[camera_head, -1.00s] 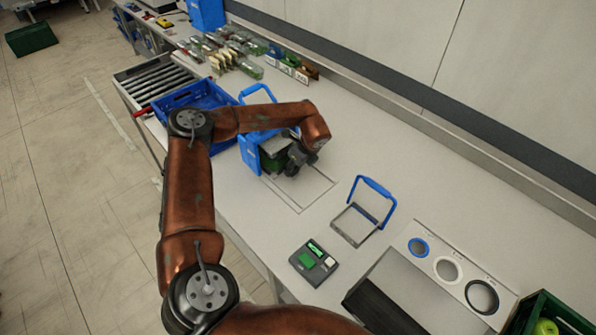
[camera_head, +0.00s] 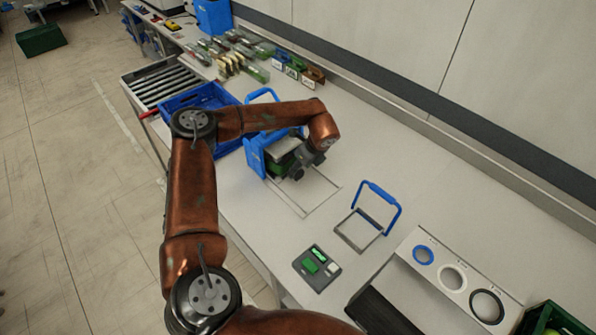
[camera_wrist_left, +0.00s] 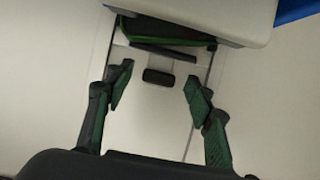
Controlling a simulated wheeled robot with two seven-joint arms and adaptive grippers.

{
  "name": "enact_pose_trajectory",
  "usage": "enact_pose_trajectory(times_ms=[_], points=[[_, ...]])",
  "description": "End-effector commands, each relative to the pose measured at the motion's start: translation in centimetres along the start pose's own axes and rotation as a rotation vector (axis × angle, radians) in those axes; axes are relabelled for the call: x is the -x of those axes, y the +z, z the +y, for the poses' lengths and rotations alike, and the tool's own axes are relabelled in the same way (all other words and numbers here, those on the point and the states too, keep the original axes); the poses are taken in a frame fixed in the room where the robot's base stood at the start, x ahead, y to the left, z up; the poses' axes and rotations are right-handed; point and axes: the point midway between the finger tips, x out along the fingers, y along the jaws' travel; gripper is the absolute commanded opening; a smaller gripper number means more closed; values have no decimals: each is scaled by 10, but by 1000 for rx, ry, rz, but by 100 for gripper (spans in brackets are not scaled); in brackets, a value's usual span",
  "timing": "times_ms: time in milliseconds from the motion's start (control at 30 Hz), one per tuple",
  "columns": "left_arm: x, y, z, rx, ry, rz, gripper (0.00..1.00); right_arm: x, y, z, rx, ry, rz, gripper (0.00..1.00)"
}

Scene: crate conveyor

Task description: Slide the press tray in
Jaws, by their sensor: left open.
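The blue press (camera_head: 255,156) stands on the bench, partly hidden by my left arm. Its green tray (camera_head: 281,165) juts out from it towards my left gripper (camera_head: 304,168). In the left wrist view, the green tray (camera_wrist_left: 188,44) shows below the press's pale head (camera_wrist_left: 215,15), over two guide lines on the bench. A small dark handle (camera_wrist_left: 158,77) sticks out in front of the tray. My left gripper (camera_wrist_left: 160,90) is open, with one finger on each side of the handle and a gap to both. My right gripper is not in view.
A blue crate (camera_head: 200,98) stands behind the press, near the roller conveyor (camera_head: 165,82). The bench between is clear.

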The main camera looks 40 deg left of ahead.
Motion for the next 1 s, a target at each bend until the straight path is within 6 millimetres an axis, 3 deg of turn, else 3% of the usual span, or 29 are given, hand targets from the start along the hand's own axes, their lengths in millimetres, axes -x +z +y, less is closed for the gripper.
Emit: enact_pose_trajectory(times_ms=[200, 433, 1000], points=[[48, 0, -1, 0, -4, -1, 49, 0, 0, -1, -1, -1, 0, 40], [81, 0, -1, 0, -2, -1, 49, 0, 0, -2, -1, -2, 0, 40], [90, 0, 0, 0, 0, -1, 49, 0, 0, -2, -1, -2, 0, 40]])
